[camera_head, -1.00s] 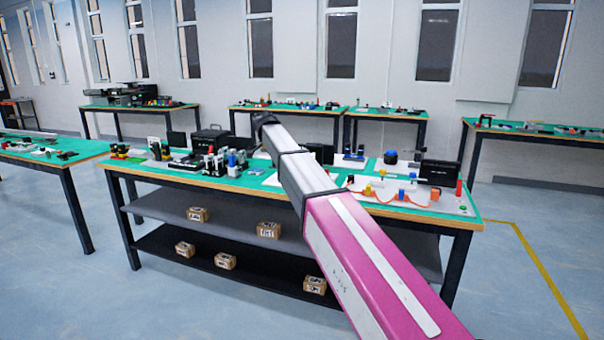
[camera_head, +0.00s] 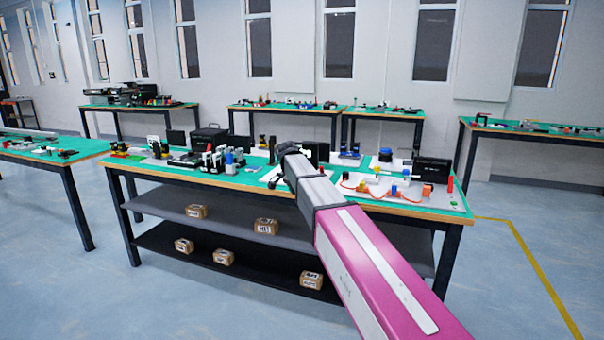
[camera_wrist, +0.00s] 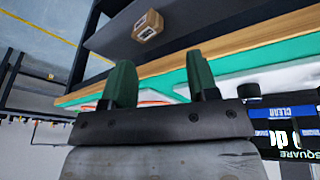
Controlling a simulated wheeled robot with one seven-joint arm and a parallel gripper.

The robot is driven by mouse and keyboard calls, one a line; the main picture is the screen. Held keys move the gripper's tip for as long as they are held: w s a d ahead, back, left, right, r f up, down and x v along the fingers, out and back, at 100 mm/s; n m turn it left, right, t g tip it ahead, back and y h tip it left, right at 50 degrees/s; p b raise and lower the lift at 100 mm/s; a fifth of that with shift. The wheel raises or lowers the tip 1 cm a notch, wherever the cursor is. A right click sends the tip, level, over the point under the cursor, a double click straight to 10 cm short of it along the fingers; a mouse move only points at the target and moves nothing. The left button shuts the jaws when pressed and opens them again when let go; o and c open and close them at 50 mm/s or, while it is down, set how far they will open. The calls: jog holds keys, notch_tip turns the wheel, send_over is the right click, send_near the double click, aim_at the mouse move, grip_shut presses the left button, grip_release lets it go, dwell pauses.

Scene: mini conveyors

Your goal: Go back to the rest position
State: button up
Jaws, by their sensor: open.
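My gripper (camera_wrist: 160,85) shows in the wrist view with its two green fingers apart and nothing between them. In the head view my arm reaches out from the lower right toward the near workbench (camera_head: 200,178). The arm's dark end is in front of the bench's middle, and the fingers cannot be made out there. In the wrist view the bench's wooden edge (camera_wrist: 235,42) and green top run behind the fingers.
The near bench carries black devices, a black case (camera_head: 432,170) and a white board with orange parts. Its lower shelves hold several small cardboard boxes (camera_head: 266,226). Other benches stand at the left (camera_head: 60,160), back and right. The floor at the right (camera_head: 510,290) is clear.

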jog(key=s+d+f+n+y, duration=0.1)
jog(key=s+d+f+n, duration=0.3)
jog(key=s+d+f, duration=0.6)
jog(key=s+d+f+n+g+y, duration=0.1)
jog(key=s+d+f+n, duration=0.4)
jog(key=s+d+f, duration=0.5)
jog(key=s+f+y, duration=0.1)
jog(key=s+f, duration=0.6)
jog(key=s, duration=0.1)
jog(key=shift+s+g, duration=0.15)
jog(key=shift+g, duration=0.15)
jog(key=shift+c, duration=0.3)
